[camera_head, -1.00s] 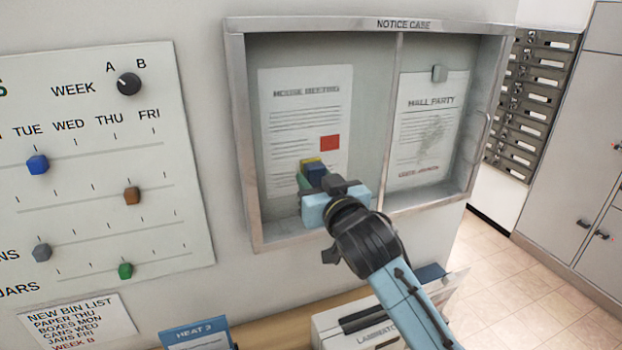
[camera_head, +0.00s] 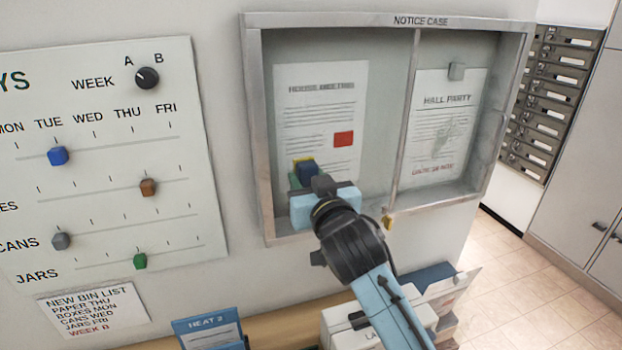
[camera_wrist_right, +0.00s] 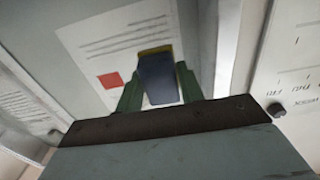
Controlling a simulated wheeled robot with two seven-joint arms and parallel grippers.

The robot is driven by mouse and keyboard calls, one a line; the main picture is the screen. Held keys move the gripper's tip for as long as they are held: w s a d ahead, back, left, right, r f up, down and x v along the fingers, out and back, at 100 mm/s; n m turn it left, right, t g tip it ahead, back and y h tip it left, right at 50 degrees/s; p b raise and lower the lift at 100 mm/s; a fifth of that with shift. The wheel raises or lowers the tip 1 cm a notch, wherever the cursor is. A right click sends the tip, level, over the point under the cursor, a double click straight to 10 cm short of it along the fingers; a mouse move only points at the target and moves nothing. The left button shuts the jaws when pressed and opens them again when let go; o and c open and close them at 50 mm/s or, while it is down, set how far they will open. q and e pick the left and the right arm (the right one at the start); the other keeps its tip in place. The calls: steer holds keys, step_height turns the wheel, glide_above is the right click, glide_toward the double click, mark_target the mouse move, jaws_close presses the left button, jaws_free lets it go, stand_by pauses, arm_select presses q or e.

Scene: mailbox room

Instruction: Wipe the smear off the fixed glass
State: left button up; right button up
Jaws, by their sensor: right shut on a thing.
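My right gripper (camera_head: 305,182) is shut on a dark blue block with a yellow layer (camera_head: 307,171). It holds it in front of the lower part of the House Meeting notice (camera_head: 318,110), in the left half of the notice case (camera_head: 253,130). The right wrist view shows the block (camera_wrist_right: 157,80) between two green fingers (camera_wrist_right: 158,92). I cannot tell whether it touches glass. A greyish smear (camera_head: 442,135) shows over the Hall Party notice (camera_head: 425,110) in the right half, well right of the gripper. My left gripper is not in view.
A metal divider (camera_head: 408,110) splits the case, and a brass-coloured piece (camera_head: 387,221) sits at its lower frame. A knobbed board (camera_head: 100,150) is at left. A shelf (camera_head: 278,328) with a laminator lies below.

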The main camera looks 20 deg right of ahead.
steer(key=shift+s+d, duration=0.15)
steer(key=shift+s, duration=2.65)
steer(key=shift+s, duration=0.1)
steer(key=shift+s, duration=1.4)
